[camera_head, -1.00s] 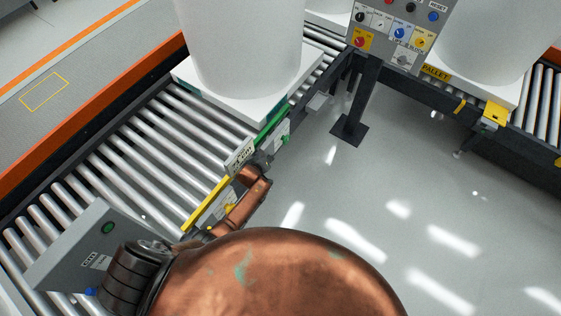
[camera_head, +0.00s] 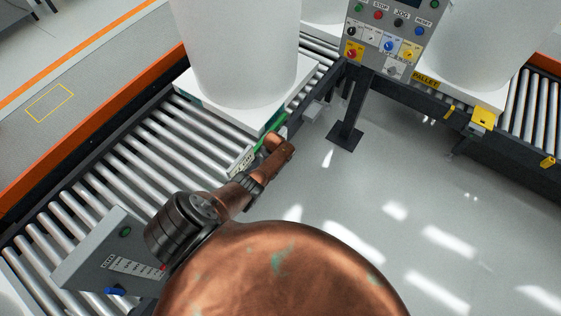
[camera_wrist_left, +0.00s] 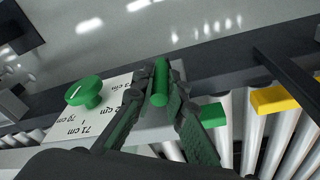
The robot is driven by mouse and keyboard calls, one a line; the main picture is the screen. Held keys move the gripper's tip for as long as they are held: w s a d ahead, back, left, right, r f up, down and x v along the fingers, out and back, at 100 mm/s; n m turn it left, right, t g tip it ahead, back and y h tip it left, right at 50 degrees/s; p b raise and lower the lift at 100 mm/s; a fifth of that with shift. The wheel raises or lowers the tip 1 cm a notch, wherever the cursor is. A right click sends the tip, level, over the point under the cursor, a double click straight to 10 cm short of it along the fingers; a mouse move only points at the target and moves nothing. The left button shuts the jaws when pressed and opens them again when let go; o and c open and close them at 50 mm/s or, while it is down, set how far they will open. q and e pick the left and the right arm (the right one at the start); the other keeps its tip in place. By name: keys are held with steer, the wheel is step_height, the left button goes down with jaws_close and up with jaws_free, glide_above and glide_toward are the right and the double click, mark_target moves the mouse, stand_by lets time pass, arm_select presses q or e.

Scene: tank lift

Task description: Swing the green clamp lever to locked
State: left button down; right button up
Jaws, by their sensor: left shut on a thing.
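The green clamp lever (camera_wrist_left: 160,82) shows in the left wrist view as an upright green bar between the two dark fingers of my left gripper (camera_wrist_left: 157,92). The fingers are shut on it. A round green knob (camera_wrist_left: 85,92) stands to the left on a white scale plate (camera_wrist_left: 92,116) marked in centimetres. My right gripper is in neither view.
A large white tank (camera_head: 240,60) stands on a white pallet (camera_head: 300,85) on the roller conveyor (camera_head: 115,165). A control panel (camera_head: 390,35) on a post is at the back right. A grey box (camera_head: 100,255) stands at the lower left. The floor at the right is clear.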

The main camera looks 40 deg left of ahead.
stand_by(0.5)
arm_select(q)
steer(key=c, duration=1.9)
jaws_free()
steer(key=shift+c, duration=0.2)
steer(key=shift+w+d+r, duration=0.1)
steer(key=shift+r, duration=0.4)
steer(key=v, duration=0.7)
